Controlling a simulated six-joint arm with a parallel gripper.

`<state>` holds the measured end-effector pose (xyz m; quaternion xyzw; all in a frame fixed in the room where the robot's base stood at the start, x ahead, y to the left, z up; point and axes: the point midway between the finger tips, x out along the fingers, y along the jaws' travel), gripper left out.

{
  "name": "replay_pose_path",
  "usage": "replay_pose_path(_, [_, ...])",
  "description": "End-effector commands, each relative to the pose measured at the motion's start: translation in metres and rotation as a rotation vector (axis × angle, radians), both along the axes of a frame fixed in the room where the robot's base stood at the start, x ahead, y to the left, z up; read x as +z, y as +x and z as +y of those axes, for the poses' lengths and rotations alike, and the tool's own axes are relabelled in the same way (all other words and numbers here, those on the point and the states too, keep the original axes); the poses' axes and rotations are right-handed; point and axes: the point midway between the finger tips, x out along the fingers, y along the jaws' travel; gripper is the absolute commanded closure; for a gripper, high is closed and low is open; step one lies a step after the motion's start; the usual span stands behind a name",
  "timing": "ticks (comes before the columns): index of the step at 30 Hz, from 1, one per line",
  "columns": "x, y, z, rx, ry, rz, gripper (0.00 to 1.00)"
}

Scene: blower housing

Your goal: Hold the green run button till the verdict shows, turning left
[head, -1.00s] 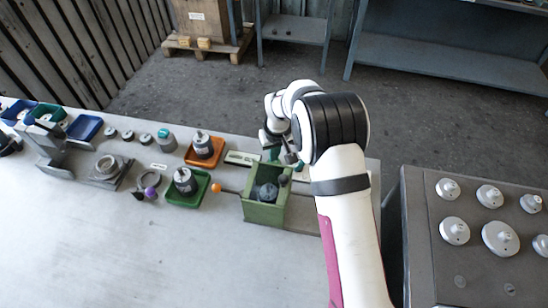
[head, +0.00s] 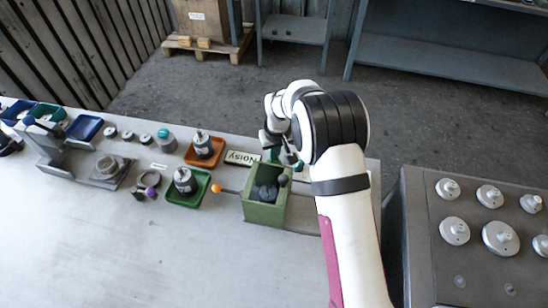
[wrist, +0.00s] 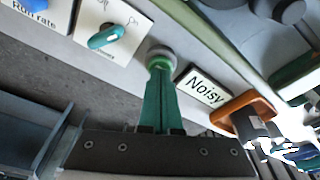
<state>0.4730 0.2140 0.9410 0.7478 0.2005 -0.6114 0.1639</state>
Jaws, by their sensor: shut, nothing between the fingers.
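My gripper (wrist: 160,72) is shut, its teal fingertips together against the round run button (wrist: 161,54) in the wrist view. Only the button's pale rim and a bit of green show; the fingertips cover the rest. Beside it the verdict plate (wrist: 203,86) reads "Noisy"; it also shows in the head view (head: 243,158). In the head view my gripper (head: 272,146) is at the bench's back edge, partly hidden by my arm, and the button cannot be made out there.
A teal knob (wrist: 105,37) and a blue knob (wrist: 36,4) sit left of the button. The green box (head: 265,212) holds a dark round part. Orange (head: 204,152) and green (head: 187,198) trays hold blower units. The front bench is clear.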

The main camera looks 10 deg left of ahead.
Motion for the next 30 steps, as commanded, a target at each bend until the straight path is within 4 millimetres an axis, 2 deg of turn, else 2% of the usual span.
replay_pose_path(15, [-0.0002,-0.0003,-0.0001,0.0,-0.001,0.001,1.0])
replay_pose_path(21, [0.0082,0.0,0.0,0.001,0.0,0.0,1.0])
replay_pose_path(30, [0.0085,-0.0001,0.0,0.0,0.0,0.0,1.0])
